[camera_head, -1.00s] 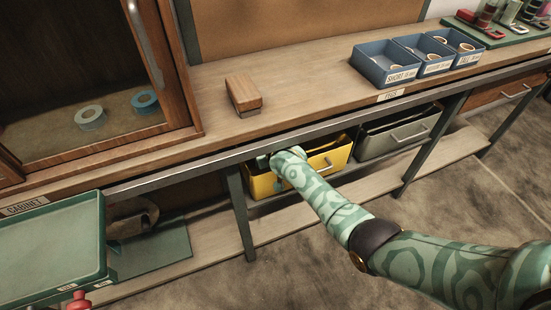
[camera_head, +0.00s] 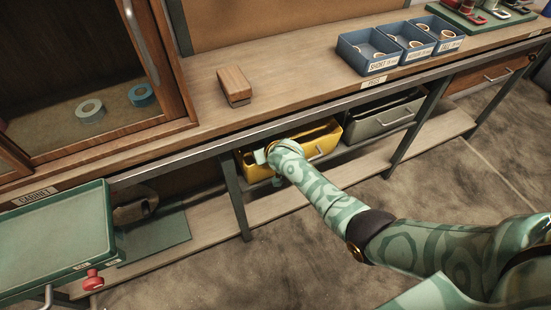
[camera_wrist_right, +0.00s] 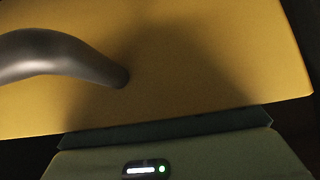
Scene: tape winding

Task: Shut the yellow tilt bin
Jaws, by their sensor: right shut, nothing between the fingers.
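The yellow tilt bin (camera_head: 329,144) hangs under the bench, left of a grey bin. Its top is open to view, so it stands tilted out at least partly. My right gripper (camera_head: 264,157) is at the left part of the bin, with the forearm crossing in front of it. In the right wrist view the yellow panel (camera_wrist_right: 210,60) fills most of the picture, with its dark curved handle (camera_wrist_right: 50,55) at the left. The right gripper (camera_wrist_right: 165,127) is shut and empty, close to the panel; contact cannot be told. My left gripper is not in view.
The grey bin (camera_head: 385,125) sits right of the yellow one. A bench leg (camera_head: 235,195) stands just left of the yellow bin. The bench top above holds a wooden block (camera_head: 234,87) and blue trays (camera_head: 368,61). A green tray (camera_head: 55,235) is at the left.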

